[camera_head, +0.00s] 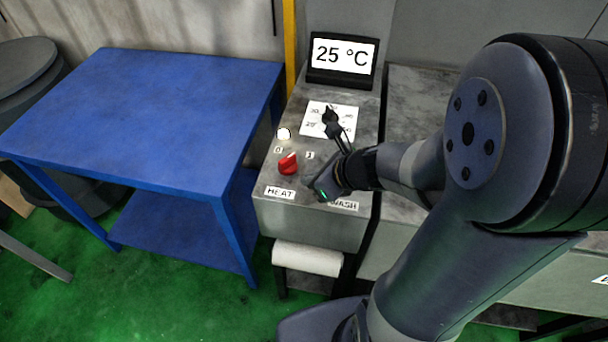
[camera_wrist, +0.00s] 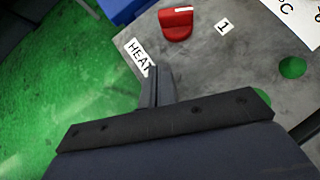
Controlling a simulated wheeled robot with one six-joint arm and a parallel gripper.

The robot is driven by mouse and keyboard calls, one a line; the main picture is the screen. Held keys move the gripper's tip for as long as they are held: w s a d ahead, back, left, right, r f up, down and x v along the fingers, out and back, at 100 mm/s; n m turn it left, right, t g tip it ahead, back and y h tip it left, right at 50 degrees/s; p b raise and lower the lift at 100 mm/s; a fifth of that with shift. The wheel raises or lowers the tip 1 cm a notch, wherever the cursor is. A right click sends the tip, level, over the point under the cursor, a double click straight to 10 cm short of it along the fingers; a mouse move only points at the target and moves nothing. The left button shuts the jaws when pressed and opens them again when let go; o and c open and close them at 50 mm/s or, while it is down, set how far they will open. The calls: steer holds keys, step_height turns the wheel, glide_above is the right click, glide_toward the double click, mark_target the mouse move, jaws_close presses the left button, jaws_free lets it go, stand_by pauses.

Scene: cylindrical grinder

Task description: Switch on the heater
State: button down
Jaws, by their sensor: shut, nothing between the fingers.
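The red HEAT knob (camera_head: 288,164) is on the grey machine panel, between the labels 0 (camera_head: 278,150) and 1 (camera_head: 310,155) and above the HEAT label (camera_head: 280,193). In the wrist view the knob (camera_wrist: 177,24) is beyond my fingers, apart from them. Its white mark is toward the side of the 1. A small round pale lamp (camera_head: 284,133) is above the 0; whether it is lit is unclear. My gripper (camera_head: 333,125) is shut and empty, over the panel to the right of the knob. In the wrist view its fingers (camera_wrist: 157,75) partly cover the HEAT label.
A display (camera_head: 344,56) reads 25 °C. A green button (camera_wrist: 292,67) shows in the wrist view. My wrist partly covers the WASH label (camera_head: 345,205). A blue table (camera_head: 140,100) stands left.

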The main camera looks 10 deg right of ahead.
steer(key=p+v, duration=0.1)
steer(key=v, duration=0.5)
steer(key=shift+s+a+r, duration=0.25)
steer(key=shift+s, duration=0.3)
steer(key=shift+f, duration=0.1)
